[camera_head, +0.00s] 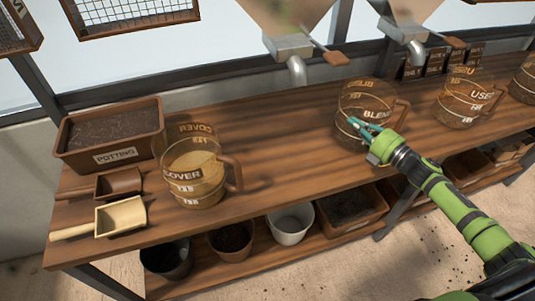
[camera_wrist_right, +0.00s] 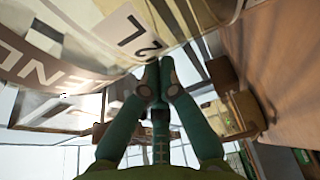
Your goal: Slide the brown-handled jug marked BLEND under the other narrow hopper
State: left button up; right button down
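The clear BLEND jug (camera_head: 352,98) with its brown handle (camera_head: 402,112) stands upright on the wooden bench, between the spouts of two hoppers. The left hopper's spout (camera_head: 297,70) hangs to its left and the right hopper's spout (camera_head: 417,53) to its right and behind. My right gripper (camera_head: 362,127) is at the jug's front, low on its wall, with its teal fingers together. In the right wrist view the fingertips (camera_wrist_right: 160,66) meet close against the jug wall (camera_wrist_right: 100,22); I cannot tell if they touch. My left gripper is not in view.
A POTTING tray (camera_head: 110,155) and two scoops lie at the left. The bench (camera_head: 275,135) is clear between CLOVER and BLEND. Small dark boxes stand behind.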

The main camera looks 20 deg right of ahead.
aim_at(387, 120)
jog(key=d+b, duration=0.1)
jog(key=d, duration=0.2)
jog(key=d+b, duration=0.4)
jog(key=d, duration=0.1)
jog(key=shift+w+d+f, duration=0.15)
jog(key=shift+d+f, duration=0.15)
jog(key=shift+f, duration=0.1)
jog(key=shift+d+r+b, duration=0.25)
jog(key=shift+d+b, duration=0.1)
jog(key=shift+d, duration=0.2)
jog(key=shift+d+r, duration=0.1)
